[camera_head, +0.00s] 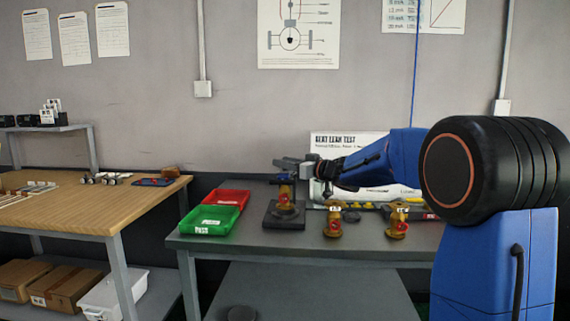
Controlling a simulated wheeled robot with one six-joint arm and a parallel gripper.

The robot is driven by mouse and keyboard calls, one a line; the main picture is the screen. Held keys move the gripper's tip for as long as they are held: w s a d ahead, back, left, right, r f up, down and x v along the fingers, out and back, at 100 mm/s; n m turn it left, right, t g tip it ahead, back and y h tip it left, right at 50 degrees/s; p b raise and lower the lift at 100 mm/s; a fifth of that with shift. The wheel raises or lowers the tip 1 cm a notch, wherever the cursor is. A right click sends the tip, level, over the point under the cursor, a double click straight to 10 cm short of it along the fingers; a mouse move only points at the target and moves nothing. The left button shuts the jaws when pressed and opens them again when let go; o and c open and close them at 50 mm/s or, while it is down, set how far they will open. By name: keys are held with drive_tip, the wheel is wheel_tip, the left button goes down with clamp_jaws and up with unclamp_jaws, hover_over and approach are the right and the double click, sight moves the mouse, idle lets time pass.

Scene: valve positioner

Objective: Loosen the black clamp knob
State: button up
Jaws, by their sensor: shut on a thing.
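A brass-coloured valve (285,194) stands upright on a dark square base (284,222) on the grey bench. My gripper (286,168) reaches in from the right and is at the top of this valve. It is shut on a small part there, which is too small and too covered to make out. I cannot pick out the black clamp knob for certain; the gripper and the dark parts around it blend together.
A red bin (227,197) and a green bin (208,219) are left of the valve. A wooden table (70,205) stands at left.

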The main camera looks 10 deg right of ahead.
drive_tip(key=n+g+y, duration=0.3)
drive_tip(key=g, duration=0.1)
drive_tip(key=n+g+y, duration=0.3)
drive_tip(key=shift+w+d+g, duration=0.1)
drive_tip(key=shift+w+g, duration=0.05)
drive_tip(key=shift+g, duration=0.25)
drive_tip(key=n+g, duration=0.2)
drive_tip(key=g, duration=0.1)
drive_tip(key=n+g+y, duration=0.1)
drive_tip(key=n+g, duration=0.2)
drive_tip(key=g, duration=0.1)
drive_tip(key=shift+g+y, duration=0.3)
drive_tip(key=shift+n+g, duration=0.3)
drive_tip(key=shift+n, duration=0.1)
drive_tip(key=o, duration=1.1)
drive_tip(key=shift+c, duration=0.2)
